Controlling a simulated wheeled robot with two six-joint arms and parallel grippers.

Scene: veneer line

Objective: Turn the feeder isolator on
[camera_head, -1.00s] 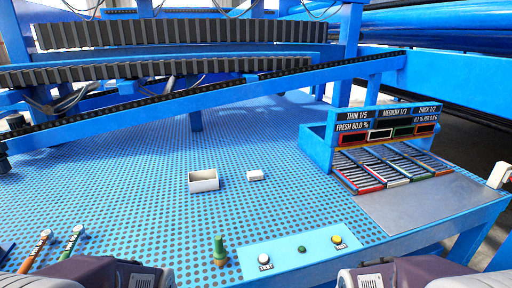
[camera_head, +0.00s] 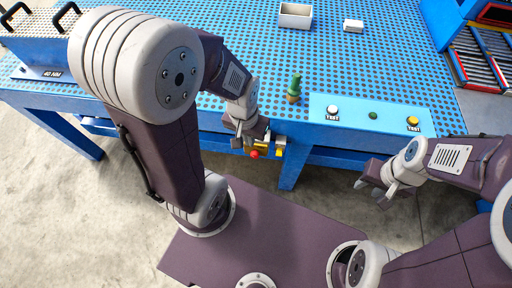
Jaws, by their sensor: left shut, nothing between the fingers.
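On the table's front edge is a small yellow fitting (camera_head: 278,148) with a red knob (camera_head: 254,155), which looks like the isolator. Its setting is too small to read, and my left gripper partly hides it. My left gripper (camera_head: 240,138) is shut and empty, right beside the fitting on its left; I cannot tell whether they touch. My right gripper (camera_head: 370,194) is in front of the table, below the button panel, with its fingers apart and nothing between them.
A light blue panel (camera_head: 350,113) with buttons lies on the perforated table (camera_head: 200,112), beside a green-topped object (camera_head: 294,88). The floor (camera_head: 60,200) in front is clear.

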